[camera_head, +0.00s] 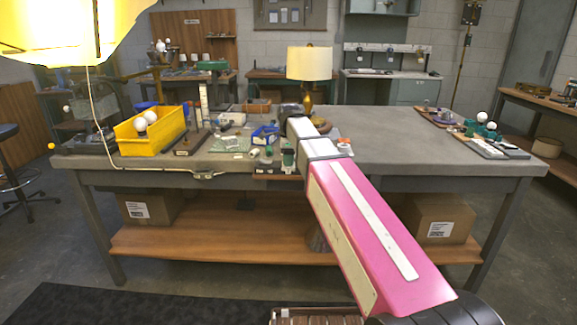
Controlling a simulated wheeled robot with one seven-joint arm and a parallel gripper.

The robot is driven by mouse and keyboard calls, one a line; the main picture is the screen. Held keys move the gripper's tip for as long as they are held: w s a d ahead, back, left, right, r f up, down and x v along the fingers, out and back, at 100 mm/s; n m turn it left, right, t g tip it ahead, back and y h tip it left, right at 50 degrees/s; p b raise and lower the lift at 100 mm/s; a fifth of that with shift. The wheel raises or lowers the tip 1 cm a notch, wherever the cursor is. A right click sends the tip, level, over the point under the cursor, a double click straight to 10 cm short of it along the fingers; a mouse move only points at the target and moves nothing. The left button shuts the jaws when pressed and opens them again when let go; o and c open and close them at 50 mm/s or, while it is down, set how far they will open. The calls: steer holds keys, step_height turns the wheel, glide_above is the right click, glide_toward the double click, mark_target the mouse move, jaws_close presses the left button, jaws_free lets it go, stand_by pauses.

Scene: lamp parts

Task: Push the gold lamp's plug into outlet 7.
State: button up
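A gold lamp (308,72) with a cream shade stands upright towards the back middle of the workbench. Its lower stem and base are partly hidden behind my arm. I cannot make out its plug or cord. My arm reaches from the lower right to the bench middle. Its dark far end (291,109) is beside the lamp's base. The fingers are hidden by the arm, so I cannot tell what they hold.
A yellow bin (152,138) with white bulbs stands at the left of the workbench (385,150). The bench's right-centre is clear.

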steer(key=o, duration=0.3)
